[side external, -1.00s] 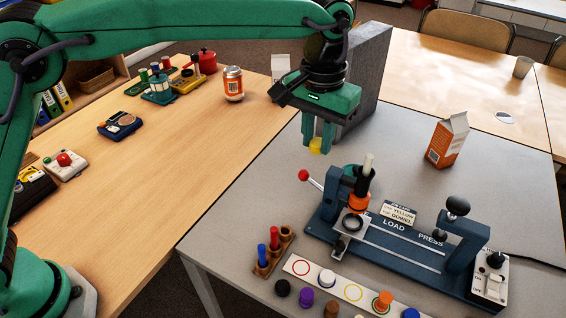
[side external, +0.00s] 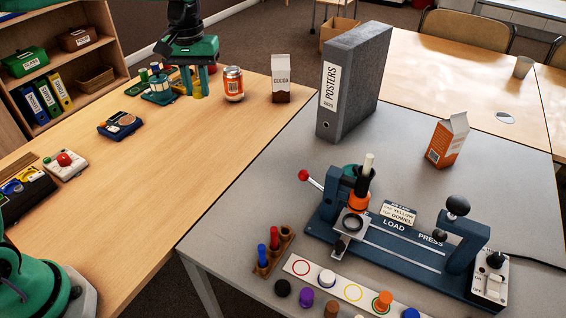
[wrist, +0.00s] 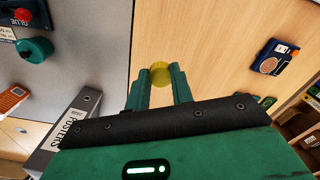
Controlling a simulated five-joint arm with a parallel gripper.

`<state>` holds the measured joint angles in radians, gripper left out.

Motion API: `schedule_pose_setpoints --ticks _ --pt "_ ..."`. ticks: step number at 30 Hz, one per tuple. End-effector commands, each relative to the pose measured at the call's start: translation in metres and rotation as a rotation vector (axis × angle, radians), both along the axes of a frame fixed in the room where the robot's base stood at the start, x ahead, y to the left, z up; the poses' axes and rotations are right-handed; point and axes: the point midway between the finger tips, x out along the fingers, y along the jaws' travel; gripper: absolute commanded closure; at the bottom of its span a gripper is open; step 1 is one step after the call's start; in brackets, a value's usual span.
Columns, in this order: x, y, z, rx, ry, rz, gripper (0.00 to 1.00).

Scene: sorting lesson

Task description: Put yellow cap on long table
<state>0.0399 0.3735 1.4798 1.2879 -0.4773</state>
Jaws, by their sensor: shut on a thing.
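The yellow cap (side external: 198,91) is between the fingertips of my gripper (side external: 197,88), which is shut on it. In the side view they are over the far part of the long wooden table (side external: 165,190), left of an orange can and right of several small devices. The wrist view also shows the cap (wrist: 160,72) at the fingertips, with bare wood beyond it. The cap is low; I cannot tell whether it touches the tabletop.
The can (side external: 233,84) and a cocoa carton (side external: 281,78) stand close to the right. A blue-green device (side external: 158,90) is close to the left. The grey table holds a posters binder (side external: 350,85) and a press (side external: 390,235). Bare wood lies nearer the front.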

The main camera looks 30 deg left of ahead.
Motion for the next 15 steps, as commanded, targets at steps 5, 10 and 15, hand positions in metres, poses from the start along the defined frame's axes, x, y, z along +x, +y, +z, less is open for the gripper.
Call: schedule_pose_setpoints --ticks 5,10,15 --pt "-0.006 0.024 -0.011 0.0 0.004 0.045 0.98" --pt "-0.006 0.023 -0.049 0.0 0.005 0.043 0.98" --pt "-0.006 0.023 -0.084 0.001 0.004 0.042 0.98"
